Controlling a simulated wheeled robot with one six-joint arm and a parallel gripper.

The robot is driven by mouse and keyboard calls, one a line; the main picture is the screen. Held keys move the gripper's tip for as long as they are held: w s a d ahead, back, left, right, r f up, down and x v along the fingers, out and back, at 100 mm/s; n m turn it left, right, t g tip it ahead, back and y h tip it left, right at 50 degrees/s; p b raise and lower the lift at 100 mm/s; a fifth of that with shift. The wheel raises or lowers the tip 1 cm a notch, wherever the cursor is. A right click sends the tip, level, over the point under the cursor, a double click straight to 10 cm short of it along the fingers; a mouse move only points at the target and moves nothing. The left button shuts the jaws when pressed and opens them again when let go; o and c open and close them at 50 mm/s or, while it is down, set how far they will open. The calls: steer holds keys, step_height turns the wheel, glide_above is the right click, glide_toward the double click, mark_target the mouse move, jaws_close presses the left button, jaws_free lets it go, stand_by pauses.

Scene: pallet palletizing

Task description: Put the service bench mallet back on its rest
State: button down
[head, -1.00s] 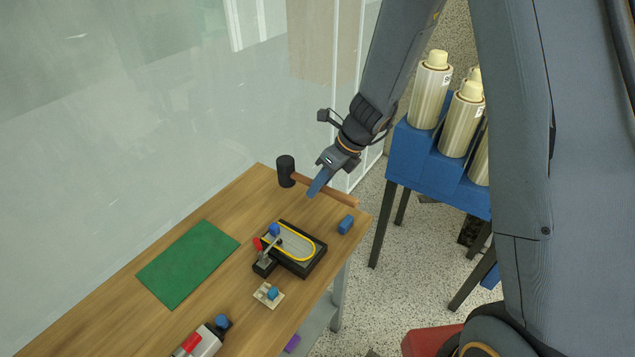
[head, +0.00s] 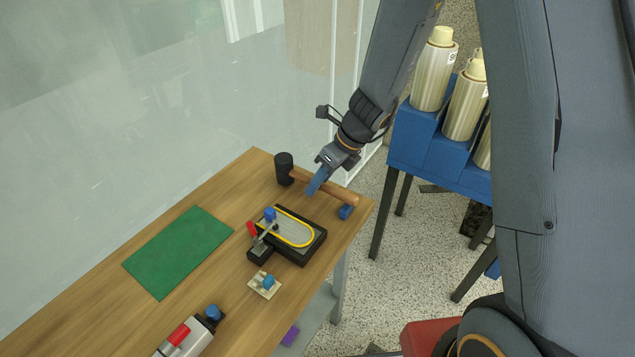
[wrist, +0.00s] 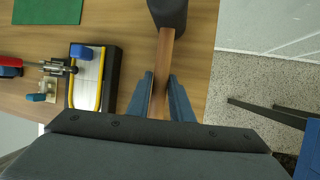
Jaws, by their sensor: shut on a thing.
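The mallet has a black head (head: 284,169) and a brown wooden handle (head: 338,191). My gripper (head: 313,187) is shut on the handle, partway between the head and the free end. In the wrist view the handle (wrist: 164,65) runs between my two blue fingers, and the black head (wrist: 168,12) is beyond them at the top. A small blue block (head: 345,212) is near the bench's right edge, under or just in front of the handle's free end. I cannot tell whether it touches the handle or is the rest.
On the wooden bench (head: 235,190) are a green mat (head: 180,250), a black fixture with a yellow-outlined plate (head: 290,232), a small pale block with a blue knob (head: 265,285) and a red-and-grey tool (head: 185,340). A blue rack (head: 430,150) with cream canisters stands right.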

steer(key=shift+f+b, duration=0.35)
steer(key=shift+f, duration=0.1)
stand_by(0.3)
steer(key=c, duration=1.5)
jaws_free()
steer(key=w+v, duration=0.1)
steer(key=v, duration=0.7)
steer(key=s+d+n, duration=0.1)
steer(key=s+n, duration=0.1)
steer(key=n, duration=0.1)
steer(key=s+d+n+h, duration=0.1)
steer(key=s+d+n, duration=0.1)
steer(key=s+n, duration=0.1)
steer(key=s+d+r+n+h+b, duration=0.1)
steer(key=s+d+n, duration=0.1)
steer(key=n, duration=0.2)
steer(key=shift+s, duration=0.35)
steer(key=shift+s+d+r+n+h+b, duration=0.1)
steer(key=shift+s+d+r+n+h, duration=0.3)
steer(key=shift+s+d+n, duration=1.55)
steer(key=shift+s+d+r+n+h+b, duration=0.15)
steer(key=shift+s+n+h, duration=0.5)
steer(key=shift+n, duration=2.75)
steer(key=shift+s+d+r+n+h+b, duration=0.1)
steer(key=shift+s+d+r+n+h, duration=0.25)
steer(key=shift+s+d+n, duration=1.6)
